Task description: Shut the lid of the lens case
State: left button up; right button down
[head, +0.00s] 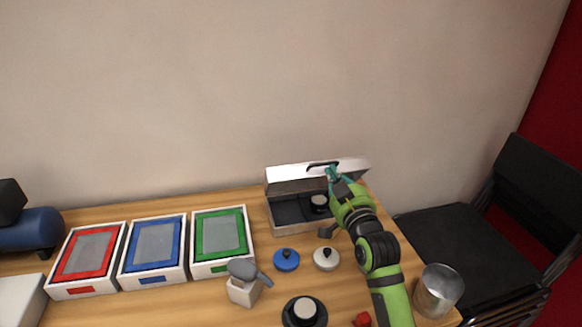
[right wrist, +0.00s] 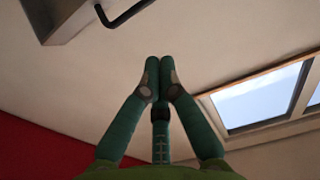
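The lens case (head: 288,228) stands at the back of the table, right of the middle in the head view. Its lid (head: 290,180) is raised and leans open at the rear, with a dark handle (head: 318,165) on it. A dark lens with a pale top (head: 319,203) sits inside the case. My right gripper (head: 331,172) is at the lid's edge, near the handle; I cannot tell whether it touches. In the right wrist view its fingertips (right wrist: 160,65) are together with nothing between them. The handle (right wrist: 125,14) shows above them, apart in that view. My left gripper is out of view.
Red (head: 88,255), blue (head: 153,250) and green (head: 219,236) framed trays stand in a row at left. A blue knob piece (head: 286,260), a white one (head: 326,259), a black-and-white one (head: 304,313) and a small grey tool on a block (head: 243,292) lie in front. A metal cup (head: 438,291) stands at right.

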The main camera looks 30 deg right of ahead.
jog(key=p, duration=0.2)
send_over(317, 174)
jog(key=d+v, duration=0.1)
jog(key=v, duration=0.1)
jog(key=r, duration=0.1)
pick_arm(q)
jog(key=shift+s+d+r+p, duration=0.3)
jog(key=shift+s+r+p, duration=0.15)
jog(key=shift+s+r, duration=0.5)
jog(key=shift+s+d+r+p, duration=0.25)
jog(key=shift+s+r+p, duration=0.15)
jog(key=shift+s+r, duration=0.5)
pick_arm(e)
jog(key=shift+m, duration=0.3)
jog(key=shift+s+f, duration=0.65)
jog(key=shift+f, duration=0.25)
jog(key=shift+s+f, duration=0.65)
jog(key=shift+f, duration=0.2)
